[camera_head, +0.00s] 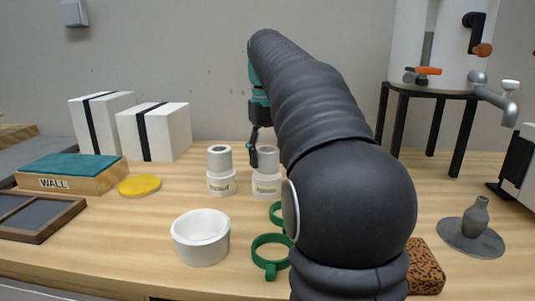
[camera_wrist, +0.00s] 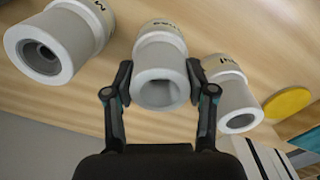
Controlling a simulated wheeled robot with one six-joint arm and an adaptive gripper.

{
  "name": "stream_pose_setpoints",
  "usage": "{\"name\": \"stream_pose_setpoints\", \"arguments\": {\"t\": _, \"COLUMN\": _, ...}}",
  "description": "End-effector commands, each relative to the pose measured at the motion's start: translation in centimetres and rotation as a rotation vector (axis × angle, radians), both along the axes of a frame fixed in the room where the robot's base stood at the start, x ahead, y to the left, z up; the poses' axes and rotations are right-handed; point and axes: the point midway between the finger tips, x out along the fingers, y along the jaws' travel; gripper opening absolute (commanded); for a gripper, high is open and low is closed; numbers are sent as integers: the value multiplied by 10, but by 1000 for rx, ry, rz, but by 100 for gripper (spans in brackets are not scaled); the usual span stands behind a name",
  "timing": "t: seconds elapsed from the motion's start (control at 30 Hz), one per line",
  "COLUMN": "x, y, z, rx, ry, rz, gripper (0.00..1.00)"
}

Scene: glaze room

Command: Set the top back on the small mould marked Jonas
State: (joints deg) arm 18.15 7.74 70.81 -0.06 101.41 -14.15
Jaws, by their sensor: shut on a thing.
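Two small white moulds show in the head view, each a wide labelled lower part with a narrower grey-white top. The left one (camera_head: 221,184) stands clear of my arm. The right one (camera_head: 266,188) has a label too small to read surely; it may be Jonas. My gripper (camera_wrist: 159,82) is shut on this mould's top (camera_wrist: 159,73), one finger on each side. The top (camera_head: 268,156) is upright, in line with the lower part, and looks to be on it; I cannot tell if it is fully seated. In the wrist view this mould is in the middle.
Another mould (camera_wrist: 60,42) stands close by in the wrist view, hidden behind my arm in the head view. A white bowl (camera_head: 201,246) and green rings (camera_head: 270,253) lie in front. A yellow disc (camera_head: 139,186) and white strapped blocks (camera_head: 155,132) are left.

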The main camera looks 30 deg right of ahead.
Motion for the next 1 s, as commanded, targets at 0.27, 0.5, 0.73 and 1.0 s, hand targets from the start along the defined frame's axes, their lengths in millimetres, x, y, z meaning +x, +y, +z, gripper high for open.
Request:
{"name": "stream_pose_setpoints", "arguments": {"t": 0.27, "x": 0, "y": 0, "z": 0, "rx": 0, "ry": -1, "rz": 0, "gripper": 14}}
{"name": "stream_pose_setpoints", "arguments": {"t": 0.5, "x": 0, "y": 0, "z": 0, "rx": 0, "ry": -1, "rz": 0, "gripper": 85}}
{"name": "stream_pose_setpoints", "arguments": {"t": 0.73, "x": 0, "y": 0, "z": 0, "rx": 0, "ry": 0, "rz": 0, "gripper": 87}}
{"name": "stream_pose_setpoints", "arguments": {"t": 1.0, "x": 0, "y": 0, "z": 0, "rx": 0, "ry": 0, "rz": 0, "gripper": 100}}
